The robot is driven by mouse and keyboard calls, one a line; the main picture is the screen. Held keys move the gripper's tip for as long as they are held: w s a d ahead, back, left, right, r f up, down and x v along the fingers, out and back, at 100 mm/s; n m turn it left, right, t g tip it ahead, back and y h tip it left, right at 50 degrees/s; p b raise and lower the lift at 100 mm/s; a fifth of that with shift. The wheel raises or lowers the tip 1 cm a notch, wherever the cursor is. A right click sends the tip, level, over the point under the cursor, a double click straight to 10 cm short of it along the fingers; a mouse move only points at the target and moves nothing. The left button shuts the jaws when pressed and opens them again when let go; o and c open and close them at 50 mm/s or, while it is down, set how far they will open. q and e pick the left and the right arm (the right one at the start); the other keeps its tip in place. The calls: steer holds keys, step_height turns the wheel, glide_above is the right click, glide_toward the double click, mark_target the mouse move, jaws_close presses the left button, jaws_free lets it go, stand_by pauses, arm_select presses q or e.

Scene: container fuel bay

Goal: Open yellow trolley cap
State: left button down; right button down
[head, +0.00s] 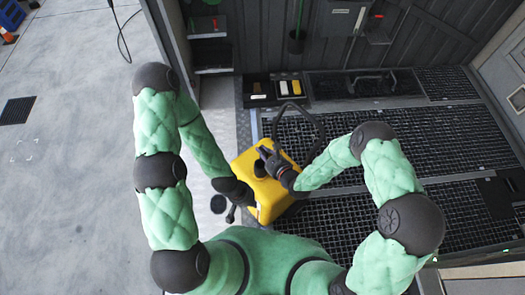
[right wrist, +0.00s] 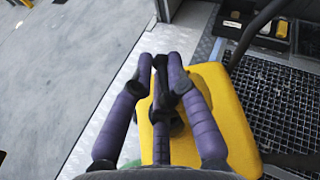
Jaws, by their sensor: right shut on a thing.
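The yellow trolley (head: 272,200) stands in front of me, at the edge of the grated floor; it also fills the middle of the right wrist view (right wrist: 218,92). My right gripper (head: 268,156) is over the trolley's top. In the right wrist view its purple fingers (right wrist: 165,66) are closed together around a small dark part, which looks like the trolley's black cap (right wrist: 176,122). The fingers hide most of it, so whether it is loose from the trolley cannot be told. My left gripper (head: 233,212) is low at the trolley's left side; its fingers are too small and dark to read.
The trolley's black handle (head: 318,128) arches up behind it. Black grating (head: 430,135) covers the floor to the right. A dark wall with shelves (head: 210,45) and a green-handled tool (head: 297,42) is at the back. Grey concrete (head: 75,150) at left is mostly clear.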

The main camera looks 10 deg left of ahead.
steer(key=shift+w+d+r, duration=0.1)
steer(key=shift+w+r, duration=0.1)
steer(key=shift+w, duration=0.1)
steer(key=c, duration=1.3)
jaws_free()
steer(key=shift+c, duration=0.2)
steer(key=shift+s+f, duration=0.1)
steer(key=shift+s, duration=0.1)
steer(key=shift+s+f, duration=0.2)
steer(key=shift+s, duration=0.05)
steer(key=shift+w, duration=0.15)
steer(key=shift+s+d+r, duration=0.1)
steer(key=shift+s+d, duration=0.15)
steer(key=shift+d, duration=0.25)
steer(key=s+d+r+p, duration=0.2)
steer(key=s+d+r, duration=0.1)
steer(key=d, duration=0.7)
steer(key=shift+s+p, duration=0.4)
steer(key=shift+s, duration=0.1)
